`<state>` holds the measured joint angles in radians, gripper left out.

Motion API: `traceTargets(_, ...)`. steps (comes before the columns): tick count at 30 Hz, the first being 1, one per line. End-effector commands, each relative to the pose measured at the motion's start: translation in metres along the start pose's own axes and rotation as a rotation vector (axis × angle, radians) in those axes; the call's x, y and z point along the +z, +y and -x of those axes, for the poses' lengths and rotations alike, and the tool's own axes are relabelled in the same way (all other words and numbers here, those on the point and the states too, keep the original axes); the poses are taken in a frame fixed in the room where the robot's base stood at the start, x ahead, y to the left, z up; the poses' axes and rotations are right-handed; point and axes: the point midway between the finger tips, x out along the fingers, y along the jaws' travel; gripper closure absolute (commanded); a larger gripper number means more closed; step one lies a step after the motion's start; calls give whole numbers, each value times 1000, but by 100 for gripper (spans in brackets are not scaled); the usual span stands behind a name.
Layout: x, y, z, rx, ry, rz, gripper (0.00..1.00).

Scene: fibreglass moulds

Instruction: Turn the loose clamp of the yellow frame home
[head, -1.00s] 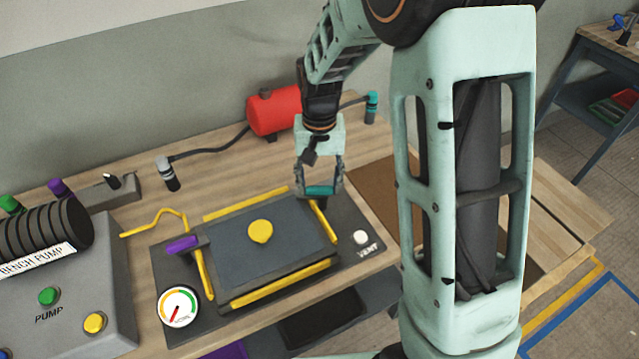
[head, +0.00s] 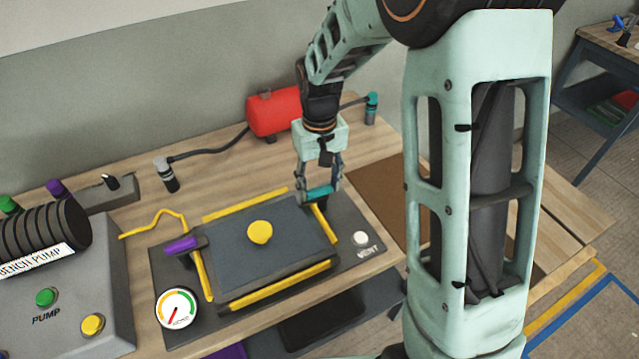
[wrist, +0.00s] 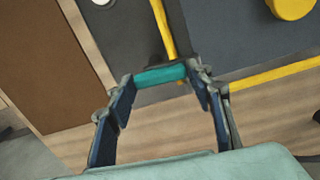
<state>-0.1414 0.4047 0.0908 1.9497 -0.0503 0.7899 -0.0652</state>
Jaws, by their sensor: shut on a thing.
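The yellow frame (head: 274,285) surrounds a dark grey panel (head: 240,262) with a yellow knob (head: 260,232) on top. A teal clamp handle (head: 319,192) is at the frame's far right corner; in the wrist view the handle (wrist: 160,76) lies across between my fingers. My gripper (head: 320,190) is shut on this teal handle, one finger at each end. A purple clamp handle (head: 181,245) sits on the left side of the frame. The teal clamp's base is partly hidden by my gripper.
A gauge (head: 177,308) and a white vent button (head: 361,238) sit on the dark base plate. The bench pump (head: 60,280) is at left. A red tank (head: 273,112) with a hose stands behind. A brown mat (head: 385,200) lies to the right.

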Motion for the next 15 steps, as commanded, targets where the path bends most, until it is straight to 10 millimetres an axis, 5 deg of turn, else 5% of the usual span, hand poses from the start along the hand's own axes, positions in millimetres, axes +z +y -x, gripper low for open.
traceTargets(4, -1, 0, 1, 0, 3, -1, 77)
traceTargets(5, -1, 0, 1, 0, 3, -1, 52)
traceTargets(9, -1, 0, 1, 0, 2, -1, 36)
traceTargets(15, 0, 0, 0, 0, 1, -2, 35)
